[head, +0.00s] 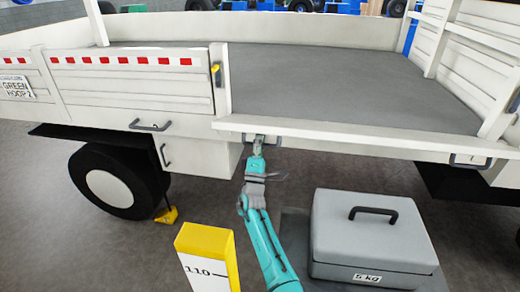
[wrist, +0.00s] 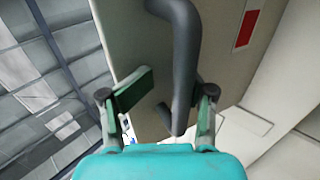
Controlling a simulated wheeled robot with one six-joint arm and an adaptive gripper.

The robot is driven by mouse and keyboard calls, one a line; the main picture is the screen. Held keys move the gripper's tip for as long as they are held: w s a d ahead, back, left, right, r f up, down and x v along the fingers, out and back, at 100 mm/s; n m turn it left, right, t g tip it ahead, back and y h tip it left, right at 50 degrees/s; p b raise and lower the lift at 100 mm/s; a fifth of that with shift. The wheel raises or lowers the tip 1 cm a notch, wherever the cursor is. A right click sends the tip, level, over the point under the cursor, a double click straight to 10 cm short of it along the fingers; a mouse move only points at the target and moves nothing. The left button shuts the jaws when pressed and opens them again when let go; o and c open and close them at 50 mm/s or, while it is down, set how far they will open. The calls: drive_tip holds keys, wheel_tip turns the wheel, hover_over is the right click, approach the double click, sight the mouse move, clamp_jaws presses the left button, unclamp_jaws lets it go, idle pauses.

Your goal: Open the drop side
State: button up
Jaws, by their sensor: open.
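The truck's near right drop side shows in the head view as a narrow white strip (head: 370,135) along the bed's edge. Its exact tilt is hard to judge. My gripper (head: 257,150) is at its outer edge, by a grey fitting. In the wrist view, a thick dark grey bent handle (wrist: 184,70) stands out from a beige panel (wrist: 130,50) with a red mark. My gripper (wrist: 160,105) is open, with the handle between its fingers, nearer the right one. Whether they touch cannot be told.
A closed left side panel (head: 120,85) with red marks and a yellow latch (head: 215,72) stands beside the opening. A grey 5 kg box (head: 370,235) stands on the floor right of my arm. A yellow-topped marker post (head: 208,245) stands left of it.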

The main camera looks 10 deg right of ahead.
drive_tip(key=shift+r, duration=1.45)
